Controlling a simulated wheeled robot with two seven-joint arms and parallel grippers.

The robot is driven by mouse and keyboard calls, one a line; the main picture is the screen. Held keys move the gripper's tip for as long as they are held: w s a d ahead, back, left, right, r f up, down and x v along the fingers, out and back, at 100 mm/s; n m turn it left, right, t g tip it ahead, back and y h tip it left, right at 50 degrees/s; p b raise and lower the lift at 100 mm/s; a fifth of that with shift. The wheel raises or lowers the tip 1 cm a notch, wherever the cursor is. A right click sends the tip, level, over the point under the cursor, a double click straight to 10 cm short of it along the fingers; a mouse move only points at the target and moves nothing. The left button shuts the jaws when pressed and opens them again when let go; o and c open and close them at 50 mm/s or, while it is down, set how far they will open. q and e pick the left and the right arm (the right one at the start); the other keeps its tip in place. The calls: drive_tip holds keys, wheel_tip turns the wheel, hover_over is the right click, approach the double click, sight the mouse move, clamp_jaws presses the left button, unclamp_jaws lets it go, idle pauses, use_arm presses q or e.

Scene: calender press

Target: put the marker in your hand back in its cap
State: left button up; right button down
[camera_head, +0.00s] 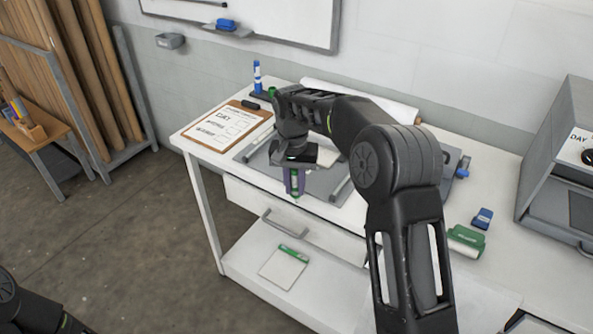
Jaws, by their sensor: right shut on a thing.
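My right gripper (294,180) is shut on a marker (295,187), which is white with green and is held roughly upright. It hangs over the front part of the white table, above a grey board, and the fingers cover part of it. A small green cap (271,91) stands at the back left of the table, at a dark holder (259,96). A blue and white marker (257,76) stands upright in the same holder. The gripper is in front of the cap and apart from it. Only a piece of my left arm shows at the bottom left; its gripper is out of view.
A clipboard (205,133) lies on the table's left end. A grey board (252,148) lies under my right gripper. A grey cabinet (555,150) stands at the far right. A whiteboard (290,18) hangs behind.

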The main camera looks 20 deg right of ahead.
use_arm(q)
wheel_tip(320, 180, down, 3)
drive_tip(key=b, duration=0.3)
drive_tip(key=shift+f, duration=0.2)
use_arm(e)
drive_tip(key=s+a+f+n, duration=0.3)
drive_tip(key=s+f, duration=0.3)
drive_tip(key=f, duration=0.3)
drive_tip(key=s+a+f+n, duration=0.3)
drive_tip(key=s+f, duration=0.2)
drive_tip(key=f, duration=0.4)
drive_tip(key=shift+s+f, duration=0.3)
drive_tip(key=shift+s, duration=0.1)
use_arm(q)
drive_tip(key=shift+c, duration=0.5)
